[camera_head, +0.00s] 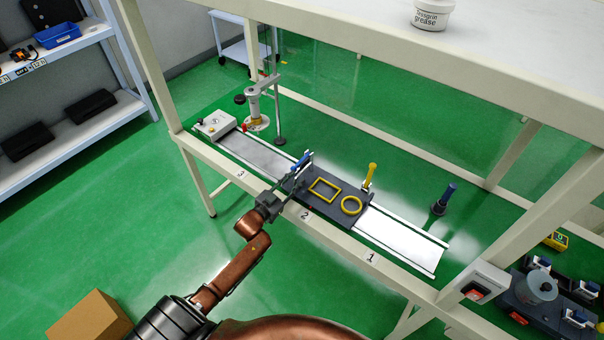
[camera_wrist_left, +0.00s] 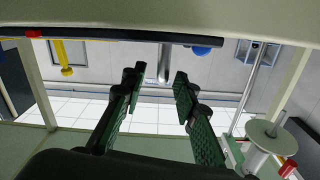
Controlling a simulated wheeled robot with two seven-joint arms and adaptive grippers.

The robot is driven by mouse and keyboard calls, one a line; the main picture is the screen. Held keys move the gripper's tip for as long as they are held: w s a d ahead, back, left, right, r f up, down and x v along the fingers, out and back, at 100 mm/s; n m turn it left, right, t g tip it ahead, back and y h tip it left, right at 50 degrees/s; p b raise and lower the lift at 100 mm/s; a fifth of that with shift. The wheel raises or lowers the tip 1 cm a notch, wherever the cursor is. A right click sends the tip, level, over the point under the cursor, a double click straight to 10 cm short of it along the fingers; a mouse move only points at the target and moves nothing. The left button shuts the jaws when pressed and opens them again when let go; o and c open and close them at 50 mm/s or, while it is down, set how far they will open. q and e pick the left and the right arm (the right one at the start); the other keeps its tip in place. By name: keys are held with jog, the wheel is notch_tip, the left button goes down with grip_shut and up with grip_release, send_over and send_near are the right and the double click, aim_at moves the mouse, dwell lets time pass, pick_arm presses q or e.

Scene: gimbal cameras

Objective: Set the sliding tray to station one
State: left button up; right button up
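The sliding tray (camera_head: 328,211) is a dark grey plate marked with a yellow rectangle and a yellow ring. It sits on the rail (camera_head: 402,240) beside label 2 (camera_head: 306,215); label 1 (camera_head: 371,258) is to its right and label 3 (camera_head: 240,174) to its left. A blue-topped handle (camera_head: 301,161) stands at its left end and a yellow pin (camera_head: 371,171) at its right. My left gripper (camera_head: 288,194) is at the tray's front left corner; contact cannot be told. In the wrist view its fingers (camera_wrist_left: 156,82) are apart, with a grey post (camera_wrist_left: 165,60) showing between them. My right gripper is not in view.
A press-like column (camera_head: 254,108) and a white control box (camera_head: 215,124) stand at the rail's left end. A dark blue post (camera_head: 445,198) stands behind its right end. A pale beam runs along the front. The rail toward label 1 is bare.

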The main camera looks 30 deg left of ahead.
pick_arm(q)
jog(key=w, duration=0.2)
jog(key=shift+w+f, duration=0.15)
jog(key=shift+w, duration=0.85)
grip_shut()
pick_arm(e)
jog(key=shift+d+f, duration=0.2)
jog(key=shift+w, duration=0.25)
